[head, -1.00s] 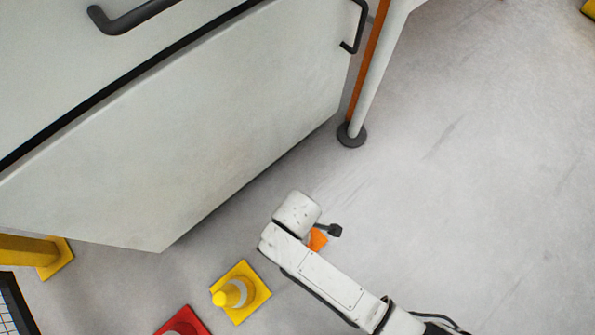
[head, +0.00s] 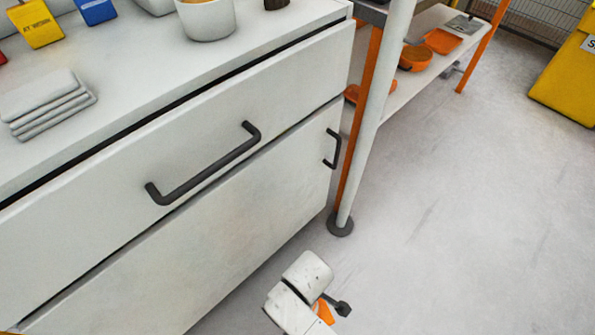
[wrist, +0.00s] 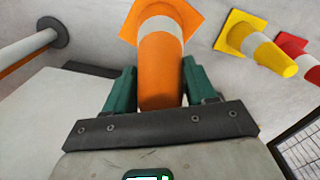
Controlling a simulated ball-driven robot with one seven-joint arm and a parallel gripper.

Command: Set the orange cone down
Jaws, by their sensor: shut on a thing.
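The orange cone (wrist: 160,65) has a white band and a square base, and it sits between the green fingers of my gripper (wrist: 152,90) in the wrist view. The fingers are shut on its narrow end, and its base points away from the gripper. In the head view only a small orange part of the cone (head: 325,312) shows beside my arm at the bottom; the rest is hidden. I cannot tell whether the base touches the floor.
A yellow cone (wrist: 257,45) and a red cone (wrist: 300,55) stand nearby in the wrist view. A white drawer cabinet (head: 190,240) fills the left of the head view, with a post (head: 362,150) beside it. Grey floor (head: 480,230) is open to the right.

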